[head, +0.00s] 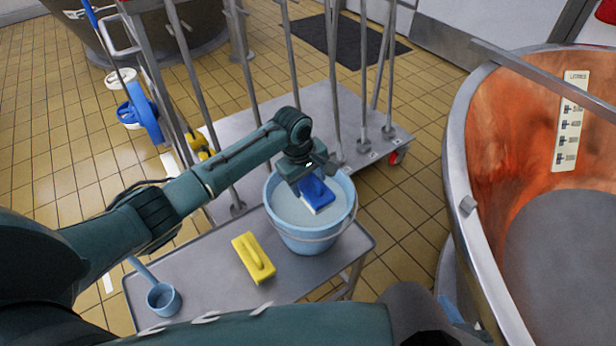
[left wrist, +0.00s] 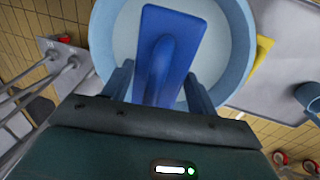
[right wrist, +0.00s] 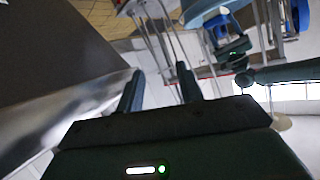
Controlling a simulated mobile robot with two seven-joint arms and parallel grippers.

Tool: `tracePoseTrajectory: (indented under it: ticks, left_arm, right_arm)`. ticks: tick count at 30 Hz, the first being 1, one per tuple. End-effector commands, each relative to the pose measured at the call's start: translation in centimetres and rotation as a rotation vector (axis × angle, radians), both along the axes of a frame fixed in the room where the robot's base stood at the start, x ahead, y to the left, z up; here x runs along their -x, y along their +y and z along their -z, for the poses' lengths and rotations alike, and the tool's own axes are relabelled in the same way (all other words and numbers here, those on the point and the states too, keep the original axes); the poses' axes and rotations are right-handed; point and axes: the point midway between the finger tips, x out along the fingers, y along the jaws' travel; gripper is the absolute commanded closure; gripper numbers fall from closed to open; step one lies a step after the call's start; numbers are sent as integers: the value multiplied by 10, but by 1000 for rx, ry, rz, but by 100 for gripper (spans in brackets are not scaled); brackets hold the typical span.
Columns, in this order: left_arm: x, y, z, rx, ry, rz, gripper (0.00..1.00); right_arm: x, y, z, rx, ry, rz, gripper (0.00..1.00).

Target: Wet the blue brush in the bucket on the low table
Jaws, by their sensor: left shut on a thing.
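The blue brush (head: 319,196) is in my left gripper (head: 306,174), which is shut on its handle. The brush is over the mouth of the light blue bucket (head: 300,240), inside its rim as seen from above. Pale liquid shows in the bucket; I cannot tell whether the bristles touch it. The bucket stands on the low grey table (head: 200,262). In the left wrist view the brush (left wrist: 170,50) lies between the fingers, with the bucket rim (left wrist: 238,30) around it. In the right wrist view my right gripper (right wrist: 159,90) is open and empty.
A yellow brush (head: 253,257) and a blue dipper (head: 163,299) lie on the low table, left of the bucket. A wheeled trolley with upright poles (head: 335,105) stands behind. A large open copper vat (head: 490,150) is at the right. Tiled floor is clear between.

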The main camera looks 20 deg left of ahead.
Motion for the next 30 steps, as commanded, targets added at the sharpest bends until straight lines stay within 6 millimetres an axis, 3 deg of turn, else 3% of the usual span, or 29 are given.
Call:
tracePoseTrajectory:
  ticks: [3,12,30]
  left_arm:
    - [0,0,19,1,1,-1,60]
    - [0,-1,49,1,1,0,60]
    - [0,0,56,0,-1,1,60]
  right_arm:
    - [1,-3,1,2,-19,5,64]
    - [3,-7,-3,7,-64,16,64]
    - [6,-9,-6,8,-72,19,64]
